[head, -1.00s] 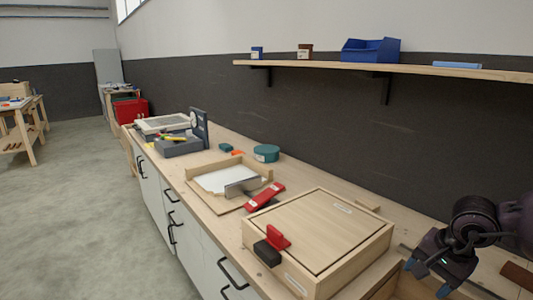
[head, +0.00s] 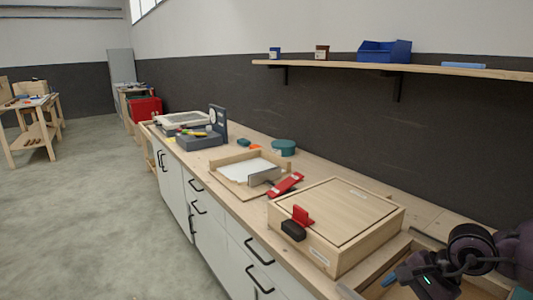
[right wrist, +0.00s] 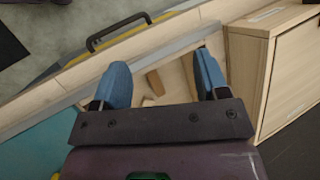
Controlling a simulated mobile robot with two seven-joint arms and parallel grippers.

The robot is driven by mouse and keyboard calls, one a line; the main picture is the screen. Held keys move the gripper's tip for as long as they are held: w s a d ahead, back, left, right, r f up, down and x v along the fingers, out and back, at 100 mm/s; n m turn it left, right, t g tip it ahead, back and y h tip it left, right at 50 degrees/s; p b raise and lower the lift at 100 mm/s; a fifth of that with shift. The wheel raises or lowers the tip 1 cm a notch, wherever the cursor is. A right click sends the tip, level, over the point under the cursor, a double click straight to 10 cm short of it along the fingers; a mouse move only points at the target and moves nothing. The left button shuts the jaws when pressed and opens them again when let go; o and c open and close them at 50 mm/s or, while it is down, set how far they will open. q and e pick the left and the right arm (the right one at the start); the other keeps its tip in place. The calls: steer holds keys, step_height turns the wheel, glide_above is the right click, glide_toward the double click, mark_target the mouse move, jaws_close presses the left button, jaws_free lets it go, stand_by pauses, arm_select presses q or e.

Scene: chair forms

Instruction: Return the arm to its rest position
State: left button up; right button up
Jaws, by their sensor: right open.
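My right gripper (right wrist: 164,85) shows in the right wrist view with its two blue fingers spread apart and nothing between them. In the head view the right gripper (head: 388,281) is at the lower right, beside the light wooden box (head: 345,205) on the bench. Its fingertips are partly cut off or hidden there. It is over an open wooden compartment (right wrist: 178,72), where small wooden pieces lie. My left gripper is not in view.
The wooden box has a red piece (head: 303,215) and a black block at its front. A wooden tray (head: 225,160) with a white sheet, a red clamp-like piece (head: 286,184) and a teal round container (head: 284,147) are farther along the bench. A shelf (head: 430,70) hangs above.

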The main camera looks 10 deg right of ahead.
steer(key=s+a+r+m+t+y, duration=0.1)
steer(key=a+r+m+t+y, duration=0.1)
steer(key=a+m+t+y, duration=0.4)
steer(key=s+a+r+m+t+y, duration=0.1)
steer(key=a+r+m+t+y, duration=0.15)
steer(key=a+m, duration=0.65)
steer(key=s+d+f+m+t+h, duration=0.1)
steer(key=d+f+m+h, duration=0.3)
steer(key=m, duration=0.6)
steer(key=s+d+f+m+t+h, duration=0.1)
steer(key=s+d+f+m+h, duration=0.15)
steer(key=m+h, duration=0.55)
steer(key=s+d+f+m+t+h, duration=0.1)
steer(key=d+f+m+h, duration=0.25)
steer(key=m, duration=0.85)
steer(key=s+f+m+g+y, duration=0.1)
steer(key=s+f+m+g, duration=0.45)
steer(key=s, duration=0.35)
steer(key=s+f+m+g, duration=0.5)
steer(key=s+m+g, duration=0.15)
steer(key=s, duration=0.35)
steer(key=w+f+t+y, duration=0.1)
steer(key=w+f+t, duration=0.6)
steer(key=w+t, duration=0.1)
steer(key=shift+w+a+f+t, duration=0.15)
steer(key=shift+w+f+t, duration=0.2)
steer(key=shift+w, duration=0.15)
